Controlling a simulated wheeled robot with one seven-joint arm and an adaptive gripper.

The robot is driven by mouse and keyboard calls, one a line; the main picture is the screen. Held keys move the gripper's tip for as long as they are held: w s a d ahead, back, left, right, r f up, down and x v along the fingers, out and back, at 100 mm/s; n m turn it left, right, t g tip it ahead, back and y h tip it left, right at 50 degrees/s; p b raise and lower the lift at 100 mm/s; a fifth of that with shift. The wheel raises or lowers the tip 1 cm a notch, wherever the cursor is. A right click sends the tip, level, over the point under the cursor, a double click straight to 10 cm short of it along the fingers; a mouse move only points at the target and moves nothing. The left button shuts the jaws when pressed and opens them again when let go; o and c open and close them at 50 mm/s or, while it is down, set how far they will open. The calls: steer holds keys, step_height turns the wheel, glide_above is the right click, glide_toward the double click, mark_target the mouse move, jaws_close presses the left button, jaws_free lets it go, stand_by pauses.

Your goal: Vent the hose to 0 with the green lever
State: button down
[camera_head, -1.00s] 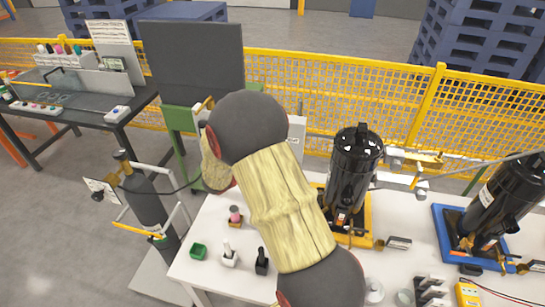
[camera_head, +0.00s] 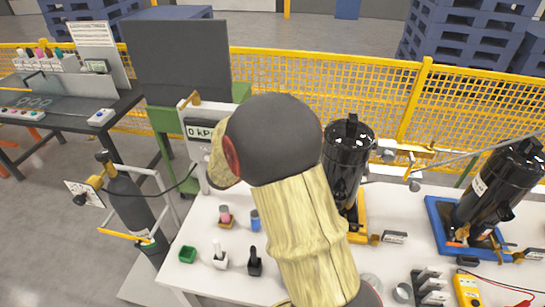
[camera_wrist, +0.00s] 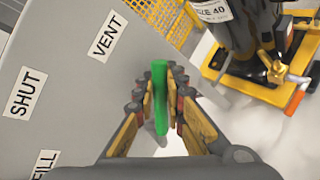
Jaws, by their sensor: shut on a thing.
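In the wrist view, my gripper (camera_wrist: 164,84) has both fingers closed around the green lever (camera_wrist: 160,112). The lever stands to the right of the grey panel's (camera_wrist: 70,60) printed labels, nearest the VENT label (camera_wrist: 109,36). The SHUT label (camera_wrist: 26,92) and a partly cut-off FILL label (camera_wrist: 44,164) also show. In the head view, the panel's display (camera_head: 199,131) reads 0, with the unit partly covered by my arm. A dark hose (camera_head: 170,190) runs from the grey cylinder (camera_head: 128,199) towards the panel. My gripper and the lever are hidden behind my arm there.
A black compressor (camera_head: 345,155) on a yellow base stands right of my arm, another (camera_head: 500,185) on a blue base farther right. A yellow mesh fence (camera_head: 300,75) runs behind.

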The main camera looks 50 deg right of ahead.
steer(key=c, duration=1.9)
jaws_free()
steer(key=shift+o, duration=0.3)
steer(key=v, duration=1.2)
